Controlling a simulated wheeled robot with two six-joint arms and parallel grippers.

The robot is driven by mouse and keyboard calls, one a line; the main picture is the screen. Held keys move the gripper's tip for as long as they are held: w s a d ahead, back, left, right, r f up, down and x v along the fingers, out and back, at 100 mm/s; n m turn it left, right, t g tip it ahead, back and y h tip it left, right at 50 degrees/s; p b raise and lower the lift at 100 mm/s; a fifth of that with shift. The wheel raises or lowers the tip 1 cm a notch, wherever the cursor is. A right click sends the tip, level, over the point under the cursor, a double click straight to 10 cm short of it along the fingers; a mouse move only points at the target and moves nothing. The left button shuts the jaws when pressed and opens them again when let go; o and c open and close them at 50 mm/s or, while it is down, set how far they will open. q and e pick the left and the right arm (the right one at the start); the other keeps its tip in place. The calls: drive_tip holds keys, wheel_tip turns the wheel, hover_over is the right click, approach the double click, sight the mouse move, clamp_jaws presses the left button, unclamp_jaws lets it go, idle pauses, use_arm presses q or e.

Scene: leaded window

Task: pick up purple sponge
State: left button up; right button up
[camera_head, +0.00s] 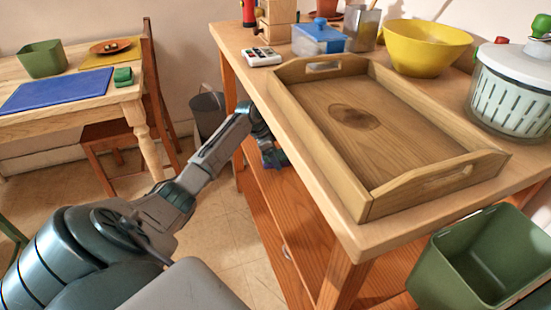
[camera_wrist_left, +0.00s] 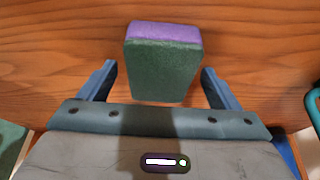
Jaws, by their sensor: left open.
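In the left wrist view a sponge (camera_wrist_left: 163,62) stands on a brown wooden surface. It is purple on its top part and dark green on the side facing me. My left gripper (camera_wrist_left: 160,85) is open, with one finger on each side of the sponge and a gap on both sides. In the head view my left arm reaches from the lower left to the side of the wooden table, and the left gripper (camera_head: 273,157) shows only in part near the lower shelf. The sponge is hidden in the head view. My right gripper is not in view.
A wooden tray (camera_head: 295,98) lies on the tabletop above the lower shelf (camera_head: 268,205). A yellow bowl (camera_head: 425,48) and a salad spinner (camera_head: 513,85) stand behind it. A green bin (camera_head: 440,275) is at lower right. A second table with a blue mat (camera_head: 55,91) is at left.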

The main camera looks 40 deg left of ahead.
use_arm(q)
drive_tip(key=shift+f+p, duration=0.25)
drive_tip(key=shift+p, duration=0.1)
idle(0.7)
drive_tip(key=c, duration=1.1)
